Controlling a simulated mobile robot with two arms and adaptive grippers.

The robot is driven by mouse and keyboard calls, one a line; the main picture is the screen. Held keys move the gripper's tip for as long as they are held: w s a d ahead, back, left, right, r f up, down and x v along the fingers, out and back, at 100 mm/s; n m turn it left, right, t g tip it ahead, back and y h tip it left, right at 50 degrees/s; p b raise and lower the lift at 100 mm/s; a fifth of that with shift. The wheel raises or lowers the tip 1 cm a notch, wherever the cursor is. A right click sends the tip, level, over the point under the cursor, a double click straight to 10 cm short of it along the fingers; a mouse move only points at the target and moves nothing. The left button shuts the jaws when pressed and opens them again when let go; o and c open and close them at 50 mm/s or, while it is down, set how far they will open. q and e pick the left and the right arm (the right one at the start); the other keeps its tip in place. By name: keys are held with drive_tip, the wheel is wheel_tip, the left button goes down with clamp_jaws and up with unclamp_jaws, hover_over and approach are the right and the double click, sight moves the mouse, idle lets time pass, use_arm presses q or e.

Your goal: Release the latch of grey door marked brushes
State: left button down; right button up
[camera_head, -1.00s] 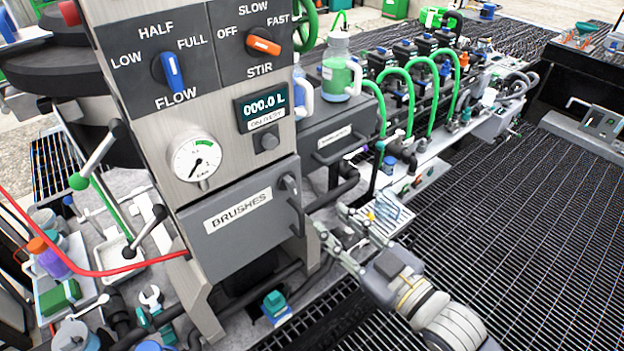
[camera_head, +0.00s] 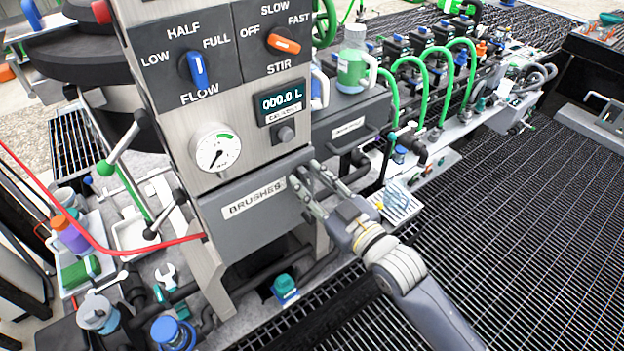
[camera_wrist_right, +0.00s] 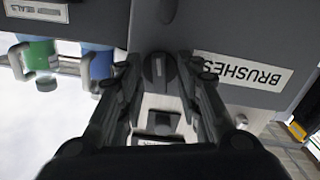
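The grey door (camera_head: 262,215) marked BRUSHES is closed on the front of the panel housing in the head view. Its label (camera_wrist_right: 243,76) shows upside down in the wrist view. The dark round latch knob (camera_wrist_right: 157,70) is at the door's edge, between my right fingers in the wrist view; in the head view the gripper largely hides it. My right gripper (camera_head: 304,173) is at the door's upper right corner, its fingers apart on either side of the knob. I cannot tell whether they touch it. My left gripper is not in view.
Above the door are a gauge (camera_head: 215,147), a display (camera_head: 283,102) and the FLOW (camera_head: 198,69) and STIR (camera_head: 284,43) knobs. A grey drawer (camera_head: 345,128) is to the right. A red hose (camera_head: 130,264) runs at left. Open grating (camera_head: 520,220) lies at right.

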clamp_jaws()
drive_tip(key=shift+r+m+p, duration=0.15)
drive_tip(key=shift+m+p, duration=0.3)
drive_tip(key=shift+m, duration=0.05)
drive_tip(key=shift+m+p, duration=0.35)
drive_tip(key=shift+m, duration=0.65)
unclamp_jaws()
